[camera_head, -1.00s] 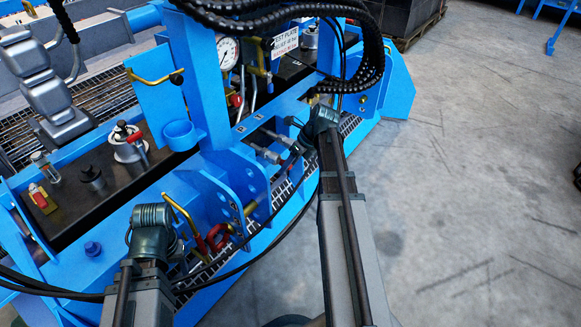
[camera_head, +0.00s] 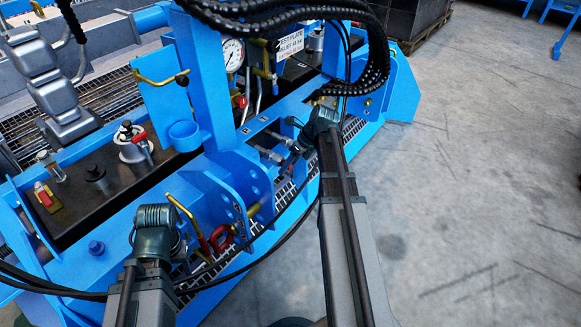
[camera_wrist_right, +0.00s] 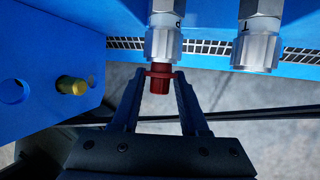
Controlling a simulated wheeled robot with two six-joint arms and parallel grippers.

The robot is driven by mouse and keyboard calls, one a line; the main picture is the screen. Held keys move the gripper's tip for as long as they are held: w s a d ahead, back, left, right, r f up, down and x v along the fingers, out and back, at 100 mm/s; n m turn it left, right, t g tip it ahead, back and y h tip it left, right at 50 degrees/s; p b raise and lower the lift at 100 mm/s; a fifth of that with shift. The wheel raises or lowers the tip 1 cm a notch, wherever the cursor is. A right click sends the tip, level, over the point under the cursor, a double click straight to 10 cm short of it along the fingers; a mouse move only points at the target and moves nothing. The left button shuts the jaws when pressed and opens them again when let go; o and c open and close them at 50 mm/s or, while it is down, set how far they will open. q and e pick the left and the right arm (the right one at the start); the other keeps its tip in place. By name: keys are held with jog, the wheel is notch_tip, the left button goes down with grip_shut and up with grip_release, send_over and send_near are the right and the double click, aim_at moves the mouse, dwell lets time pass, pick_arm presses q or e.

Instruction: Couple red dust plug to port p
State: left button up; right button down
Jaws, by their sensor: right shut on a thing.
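My right gripper (camera_wrist_right: 160,80) is shut on the red dust plug (camera_wrist_right: 160,82) in the right wrist view. The plug's flange lies between the fingertips, its front end at the mouth of the silver port p coupling (camera_wrist_right: 163,46), in line with it. I cannot tell how deep it sits. In the head view my right gripper (camera_head: 297,150) is small and dark beside the silver couplings (camera_head: 268,153). My left wrist (camera_head: 155,230) shows at lower left; its fingers cannot be made out.
A second silver coupling marked T (camera_wrist_right: 257,45) stands right of port p. A blue plate (camera_wrist_right: 45,65) with a brass pin (camera_wrist_right: 72,86) is at left. Black hoses (camera_head: 300,12) hang above the blue frame. Open grey floor (camera_head: 480,180) lies to the right.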

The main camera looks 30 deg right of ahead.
jog(key=shift+w+a, duration=0.15)
jog(key=shift+w, duration=0.2)
jog(key=shift+c, duration=1.7)
grip_release()
jog(key=p+v, duration=1.2)
jog(key=v, duration=0.1)
jog(key=shift+s+r, duration=0.15)
jog(key=shift+r, duration=0.2)
